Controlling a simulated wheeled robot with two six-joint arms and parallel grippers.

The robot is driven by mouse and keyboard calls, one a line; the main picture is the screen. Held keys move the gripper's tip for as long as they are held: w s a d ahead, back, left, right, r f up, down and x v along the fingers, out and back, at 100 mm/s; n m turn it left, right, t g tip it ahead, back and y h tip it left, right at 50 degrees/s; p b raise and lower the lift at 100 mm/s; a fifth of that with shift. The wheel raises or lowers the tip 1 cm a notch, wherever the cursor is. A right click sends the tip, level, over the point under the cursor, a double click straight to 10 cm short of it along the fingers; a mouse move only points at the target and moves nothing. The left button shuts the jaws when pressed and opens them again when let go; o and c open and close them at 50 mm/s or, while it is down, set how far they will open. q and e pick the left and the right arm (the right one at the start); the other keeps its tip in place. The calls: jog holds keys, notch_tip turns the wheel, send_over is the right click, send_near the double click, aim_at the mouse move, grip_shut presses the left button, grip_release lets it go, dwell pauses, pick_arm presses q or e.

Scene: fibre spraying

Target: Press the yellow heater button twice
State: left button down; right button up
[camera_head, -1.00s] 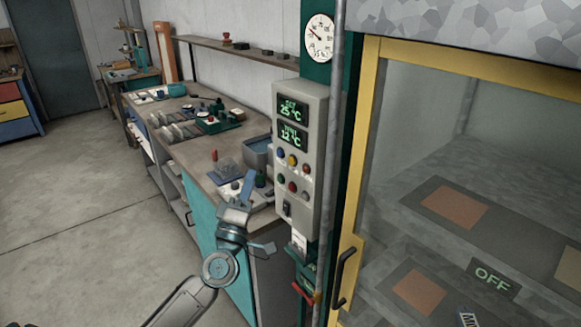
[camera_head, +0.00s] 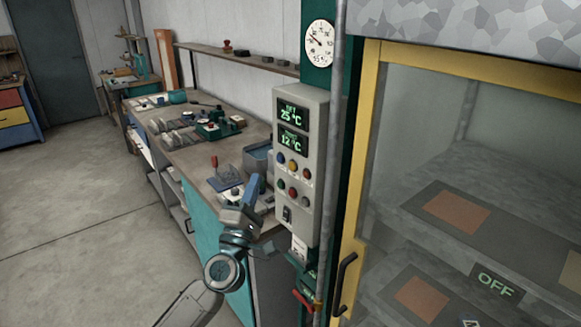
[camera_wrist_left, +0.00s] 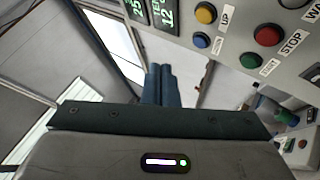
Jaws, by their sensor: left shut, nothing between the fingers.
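My left gripper (camera_head: 253,184) is left of and below the yellow button in the head view. Its fingers (camera_wrist_left: 160,82) are together and empty, apart from the buttons. My right gripper is not in view.
The panel's displays (camera_head: 293,115) read 25 °C and 12 °C. A workbench (camera_head: 195,160) with tools and trays stands behind my left arm. A yellow-framed glass cabinet (camera_head: 368,140) with an "OFF" sign (camera_head: 497,284) is at the right. Floor at the left is clear.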

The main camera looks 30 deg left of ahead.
aim_at(292, 166)
pick_arm(q)
jog(key=w+d, duration=0.2)
jog(key=w, duration=0.4)
jog(key=shift+w+d, duration=0.25)
jog(key=shift+d, duration=0.15)
dwell(1.7)
jog(key=shift+w+d, duration=0.15)
jog(key=shift+w, duration=0.2)
jog(key=shift+w+d, duration=0.15)
jog(key=shift+w, duration=0.25)
dwell(0.6)
jog(key=shift+s, duration=0.15)
jog(key=shift+s+a+p, duration=0.3)
jog(key=shift+s+p, duration=0.05)
jog(key=shift+s, duration=0.3)
jog(key=shift+s, duration=0.1)
